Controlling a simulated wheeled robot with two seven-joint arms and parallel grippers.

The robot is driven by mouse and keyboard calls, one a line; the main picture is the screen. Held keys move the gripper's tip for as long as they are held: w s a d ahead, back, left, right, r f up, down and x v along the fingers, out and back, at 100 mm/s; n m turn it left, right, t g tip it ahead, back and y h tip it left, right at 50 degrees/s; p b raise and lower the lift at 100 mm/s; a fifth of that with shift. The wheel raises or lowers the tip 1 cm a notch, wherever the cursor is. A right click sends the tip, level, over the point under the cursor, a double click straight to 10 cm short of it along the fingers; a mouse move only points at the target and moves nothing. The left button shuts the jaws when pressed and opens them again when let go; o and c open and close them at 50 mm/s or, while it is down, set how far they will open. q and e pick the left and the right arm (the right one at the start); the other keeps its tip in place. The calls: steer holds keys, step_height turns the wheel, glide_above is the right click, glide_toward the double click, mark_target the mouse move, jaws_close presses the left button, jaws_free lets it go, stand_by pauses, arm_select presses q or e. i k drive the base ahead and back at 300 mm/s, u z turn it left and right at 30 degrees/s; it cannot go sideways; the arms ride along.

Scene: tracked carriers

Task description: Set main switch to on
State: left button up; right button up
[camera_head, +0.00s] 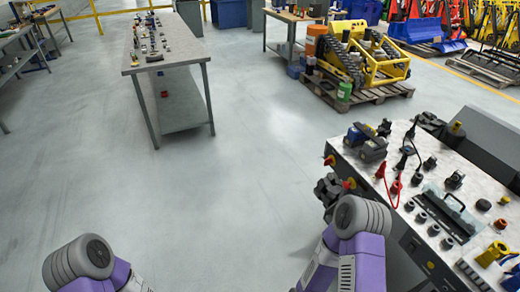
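Two red knobs on yellow bases stick out from the side of the workbench (440,200) at the right. The far knob (328,159) is in clear view. The near knob (350,184) sits right beside my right gripper (326,190). I cannot tell which knob is the main switch, nor read its position. My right gripper is dark and reaches up to the bench's left side; its fingers are too small and dark to tell open from shut, or whether they touch a knob. My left arm is at the bottom left; its gripper is out of view.
The bench top holds a dark device with blue parts (368,141), red and black leads, a tray with a handle (447,212) and yellow tools (493,254). A long table (165,50) and a yellow tracked machine (365,55) on a pallet stand farther back. The middle floor is clear.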

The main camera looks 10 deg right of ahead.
mark_target(329, 161)
steer(key=u, duration=0.5)
steer(key=i, duration=1.2)
steer(key=z, duration=0.7)
steer(key=i, duration=0.7)
steer(key=z, duration=0.75)
